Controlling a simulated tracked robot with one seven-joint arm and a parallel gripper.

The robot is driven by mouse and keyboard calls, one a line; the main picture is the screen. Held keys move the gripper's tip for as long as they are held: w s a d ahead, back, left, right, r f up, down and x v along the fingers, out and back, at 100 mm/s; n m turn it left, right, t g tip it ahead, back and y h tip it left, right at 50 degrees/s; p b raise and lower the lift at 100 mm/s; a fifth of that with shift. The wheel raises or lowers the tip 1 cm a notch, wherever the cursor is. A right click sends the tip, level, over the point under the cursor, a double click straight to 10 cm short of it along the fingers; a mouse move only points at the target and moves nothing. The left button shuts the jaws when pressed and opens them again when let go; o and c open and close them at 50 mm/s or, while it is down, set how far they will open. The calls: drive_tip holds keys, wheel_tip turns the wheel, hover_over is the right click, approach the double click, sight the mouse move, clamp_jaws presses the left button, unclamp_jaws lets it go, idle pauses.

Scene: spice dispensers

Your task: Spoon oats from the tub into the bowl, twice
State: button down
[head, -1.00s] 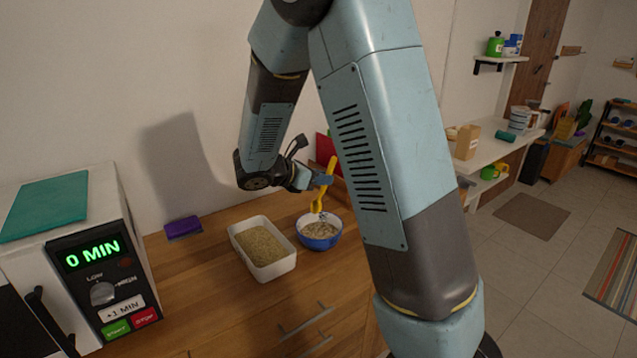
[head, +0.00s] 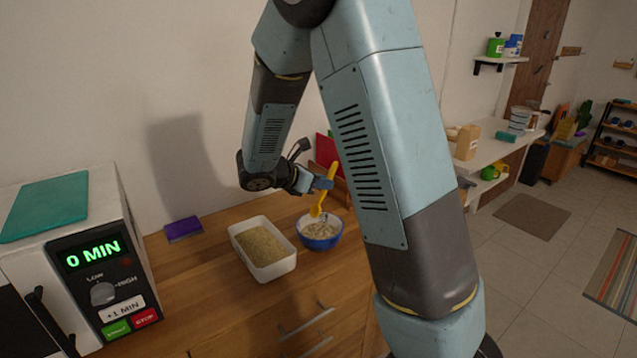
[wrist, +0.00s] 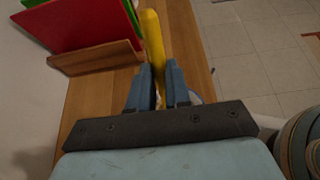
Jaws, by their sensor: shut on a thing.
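The white rectangular tub (head: 287,266) of oats (head: 260,246) stands on the wooden counter. The blue bowl (head: 320,242) stands just right of it, with pale oats inside. My gripper (head: 322,182) is above the bowl, shut on a yellow spoon (head: 319,205). The spoon is tilted, its lower end just over the bowl. Whether the spoon holds oats is too small to tell. In the wrist view the spoon's handle (wrist: 153,50) runs up between my blue fingers (wrist: 158,88). The bowl is mostly hidden there.
A microwave (head: 110,240) reading 0 MIN stands at the left. A purple sponge-like block (head: 183,229) lies by the wall. A wooden rack (wrist: 98,58) with red and green boards is behind the bowl. My arm hides the counter's right part.

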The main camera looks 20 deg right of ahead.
sight(330, 172)
drive_tip(key=d+y, duration=0.1)
drive_tip(key=y, duration=0.1)
drive_tip(key=w+d+g+y, duration=0.1)
drive_tip(key=y, duration=0.1)
drive_tip(key=d+g+y, duration=0.1)
drive_tip(key=d+y, duration=0.1)
drive_tip(key=shift+w+f, duration=0.15)
drive_tip(key=shift+f, duration=0.05)
drive_tip(key=shift+w+d+f+g+y, duration=0.1)
drive_tip(key=shift+w+d+g+y, duration=0.2)
drive_tip(key=shift+d+y, duration=0.5)
drive_tip(key=shift+w+d+f+g+y, duration=0.15)
drive_tip(key=shift+d+g+y, duration=0.2)
drive_tip(key=shift+y, duration=0.85)
drive_tip(key=shift+w+d+f+g+y, duration=0.15)
drive_tip(key=shift+d+g+y, duration=0.2)
drive_tip(key=shift+d+y, duration=0.45)
drive_tip(key=shift+a+y, duration=0.25)
drive_tip(key=shift+y, duration=0.05)
